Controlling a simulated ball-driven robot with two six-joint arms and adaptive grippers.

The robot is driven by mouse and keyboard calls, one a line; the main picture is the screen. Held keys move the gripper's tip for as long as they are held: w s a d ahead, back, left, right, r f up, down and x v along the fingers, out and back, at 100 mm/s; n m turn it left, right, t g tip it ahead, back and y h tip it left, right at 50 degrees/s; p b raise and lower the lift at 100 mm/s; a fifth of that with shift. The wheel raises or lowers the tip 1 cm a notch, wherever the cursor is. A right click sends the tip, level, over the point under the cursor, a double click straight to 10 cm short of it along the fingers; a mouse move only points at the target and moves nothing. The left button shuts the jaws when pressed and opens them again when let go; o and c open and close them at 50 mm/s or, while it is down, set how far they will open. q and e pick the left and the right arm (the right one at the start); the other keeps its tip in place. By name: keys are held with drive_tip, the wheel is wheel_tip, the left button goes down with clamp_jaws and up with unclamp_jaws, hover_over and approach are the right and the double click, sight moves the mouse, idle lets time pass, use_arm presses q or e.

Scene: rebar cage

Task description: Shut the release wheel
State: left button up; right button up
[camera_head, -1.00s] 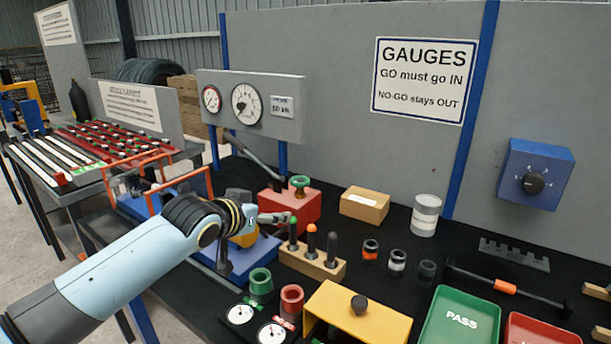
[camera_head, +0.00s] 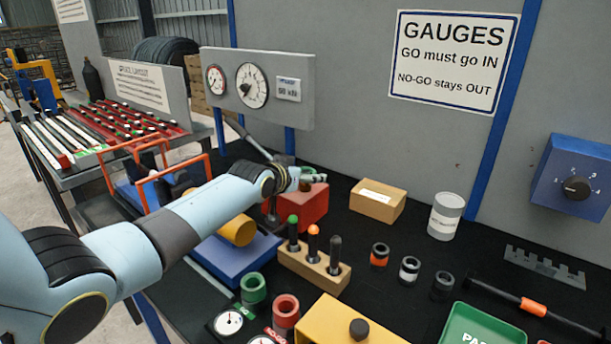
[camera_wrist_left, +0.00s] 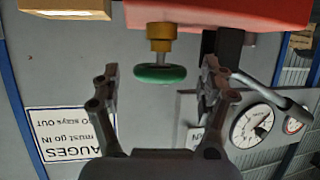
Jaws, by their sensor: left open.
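The release wheel (camera_wrist_left: 160,74) is a green ring on a brass stem, fixed to the red pump body (camera_wrist_left: 215,14). It shows whole in the upside-down left wrist view. My left gripper (camera_wrist_left: 159,78) is open, with one finger on either side of the wheel and visible gaps between. In the head view the left gripper (camera_head: 312,179) is at the red body (camera_head: 312,207) and largely covers the wheel. My right gripper is not in view.
The gauge panel (camera_head: 300,112) stands behind the pump, with a grey lever below it. A wooden plug block (camera_head: 322,279), a cardboard box (camera_head: 377,200) and a grey can (camera_head: 446,216) stand to the right. Orange cage bars (camera_head: 205,170) are left of the arm.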

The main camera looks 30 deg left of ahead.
use_arm(q)
drive_tip(key=shift+x, duration=0.9)
drive_tip(key=shift+s, duration=0.1)
drive_tip(key=c, duration=1.2)
